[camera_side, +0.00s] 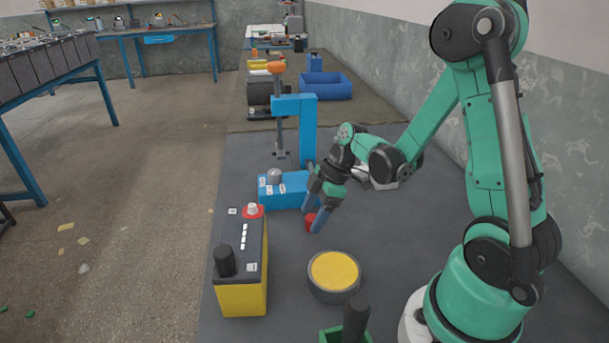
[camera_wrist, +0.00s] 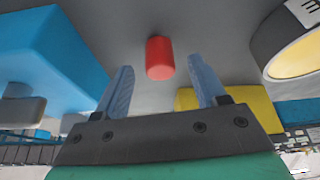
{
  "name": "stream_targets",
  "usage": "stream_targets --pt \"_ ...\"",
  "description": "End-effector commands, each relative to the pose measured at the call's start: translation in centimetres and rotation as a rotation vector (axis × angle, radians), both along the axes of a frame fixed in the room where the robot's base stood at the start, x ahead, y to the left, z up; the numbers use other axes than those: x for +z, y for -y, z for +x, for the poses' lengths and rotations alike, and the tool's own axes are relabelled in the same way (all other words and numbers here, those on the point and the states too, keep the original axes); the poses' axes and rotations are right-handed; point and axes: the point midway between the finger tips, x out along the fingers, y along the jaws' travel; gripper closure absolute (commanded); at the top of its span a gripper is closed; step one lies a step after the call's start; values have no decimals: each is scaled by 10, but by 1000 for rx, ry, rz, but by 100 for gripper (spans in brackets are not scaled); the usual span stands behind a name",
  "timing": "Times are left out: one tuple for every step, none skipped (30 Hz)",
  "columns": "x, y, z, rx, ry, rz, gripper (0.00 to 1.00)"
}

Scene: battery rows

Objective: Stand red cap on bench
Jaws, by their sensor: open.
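The red cap (camera_side: 311,221) is a small red cylinder on the grey bench (camera_side: 390,240), in front of the blue press and right of the yellow-and-black battery (camera_side: 242,262). My gripper (camera_side: 315,211) reaches down over the cap with its blue fingers open. The fingers partly hide the cap in the side view. In the wrist view, the red cap (camera_wrist: 160,58) shows between and beyond the two fingertips (camera_wrist: 161,72), with a gap on each side. I cannot tell whether the cap stands upright or lies on its side.
The blue press (camera_side: 307,125) stands close behind my gripper. A round black tin with a yellow top (camera_side: 334,272) sits in front. The battery has a black post cap (camera_side: 225,260) and a red ring (camera_side: 253,211) around its other post. The bench to the right is mostly clear.

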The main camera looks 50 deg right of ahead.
Motion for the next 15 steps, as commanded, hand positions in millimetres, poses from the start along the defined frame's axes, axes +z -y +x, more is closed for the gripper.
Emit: stream_targets --pt "6 2 -2 -1 0 0 35" --pt "10 3 -3 -1 0 0 35" --pt "16 5 -5 -2 0 0 35" --pt "20 6 -6 -3 0 0 35" --pt "25 8 -7 -3 0 0 35" --pt "32 10 -9 -2 0 0 35" --pt "37 12 -11 -2 0 0 35" --pt "42 13 -12 -3 0 0 35" --pt "48 15 -14 -3 -1 1 35" --pt "53 17 -15 -3 -1 1 35" --pt "58 19 -16 -3 0 0 35" --pt "65 21 -18 -3 0 0 35" --pt "69 22 -19 -3 0 0 35" --pt "74 23 -21 -2 0 0 35" --pt "79 25 -22 -2 0 0 35"
